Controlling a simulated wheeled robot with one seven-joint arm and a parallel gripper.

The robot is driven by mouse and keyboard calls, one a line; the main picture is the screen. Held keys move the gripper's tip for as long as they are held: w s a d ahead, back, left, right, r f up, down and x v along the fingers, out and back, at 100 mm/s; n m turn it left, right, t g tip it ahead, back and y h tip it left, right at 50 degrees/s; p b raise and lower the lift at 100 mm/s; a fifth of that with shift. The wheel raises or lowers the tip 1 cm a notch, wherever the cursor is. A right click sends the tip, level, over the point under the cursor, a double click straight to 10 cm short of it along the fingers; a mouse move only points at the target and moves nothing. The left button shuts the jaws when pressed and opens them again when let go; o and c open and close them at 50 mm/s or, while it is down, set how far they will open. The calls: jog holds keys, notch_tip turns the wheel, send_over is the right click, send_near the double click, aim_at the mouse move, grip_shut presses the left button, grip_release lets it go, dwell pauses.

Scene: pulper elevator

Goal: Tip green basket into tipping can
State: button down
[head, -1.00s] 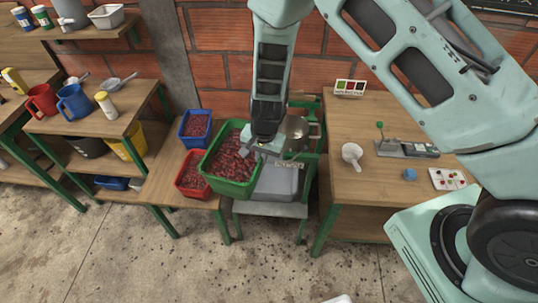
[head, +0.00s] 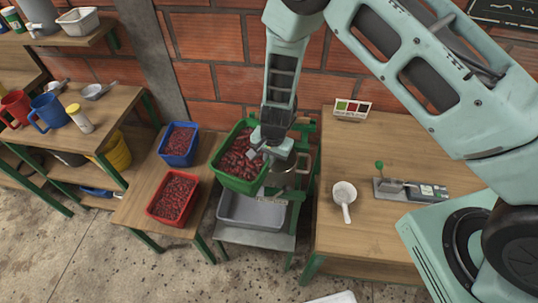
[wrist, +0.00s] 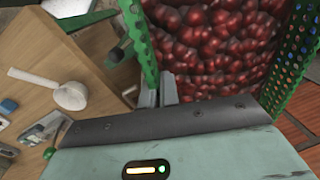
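The green basket (head: 238,178) is full of red coffee cherries and hangs in the air above a grey tray, slightly tilted in the head view. My gripper (head: 262,150) is at its right rim. In the wrist view the fingers (wrist: 160,92) close on the perforated wall of the green basket (wrist: 138,40), with the cherries (wrist: 215,35) still inside. The tipping can, a metal pot (head: 301,172), is just right of the basket by a green frame. My gripper and the basket partly hide it.
A blue basket (head: 179,144) and a red basket (head: 173,198), both with cherries, stand on a low wooden table to the left. The grey tray (head: 254,210) sits below.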

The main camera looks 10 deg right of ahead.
jog(key=shift+w+y+b, duration=0.15)
jog(key=shift+y+b, duration=0.15)
jog(key=shift+b, duration=0.7)
notch_tip(320, 180, up, 2)
jog(key=y+b, duration=0.3)
jog(key=b, duration=0.5)
jog(key=shift+a+g+y, duration=0.15)
jog(key=shift+g+y, duration=0.15)
jog(key=shift+r, duration=0.1)
jog(key=shift+y+b, duration=0.6)
jog(key=shift+b, duration=1.1)
jog(key=shift+r+y+b, duration=0.35)
jog(key=shift+y+b, duration=0.15)
jog(key=shift+b, duration=0.45)
jog(key=shift+d+f+y+b, duration=0.2)
jog(key=shift+y+b, duration=0.2)
jog(key=shift+b, duration=0.5)
jog(key=shift+d+r+g+y+b, duration=0.15)
jog(key=shift+y+b, duration=0.25)
jog(key=shift+b, duration=0.2)
jog(key=shift+r+g+y+b, duration=0.15)
jog(key=shift+y+b, duration=0.25)
jog(key=shift+b, duration=0.2)
